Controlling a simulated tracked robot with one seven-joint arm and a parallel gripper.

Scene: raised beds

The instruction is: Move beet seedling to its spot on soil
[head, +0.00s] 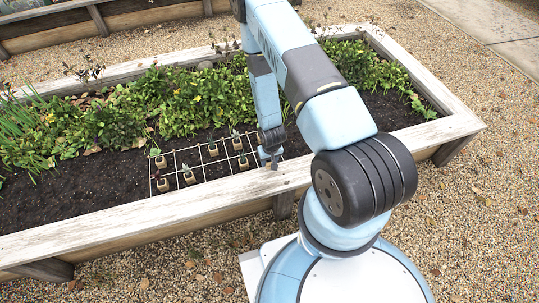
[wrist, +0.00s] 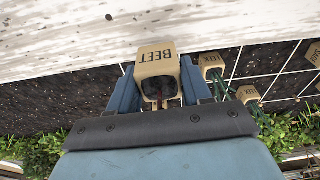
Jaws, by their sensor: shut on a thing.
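The beet seedling's tan block (wrist: 156,66), marked BEET, sits between the two blue fingers of my gripper (wrist: 160,82) in the wrist view. My gripper is shut on it. Its plant is mostly hidden by the block and the gripper. In the head view my gripper (head: 270,152) is low over the right end of the white grid (head: 204,168), close to the bed's front rim. The held block is hard to make out there. I cannot tell whether it touches the soil (head: 110,182).
Several other potted seedlings stand in the grid, such as one at its left (head: 163,184). Blocks marked LEEK (wrist: 211,64) are close beside the held one in the wrist view. The pale front rim (head: 150,213) is near my gripper. Leafy plants (head: 200,105) fill the back.

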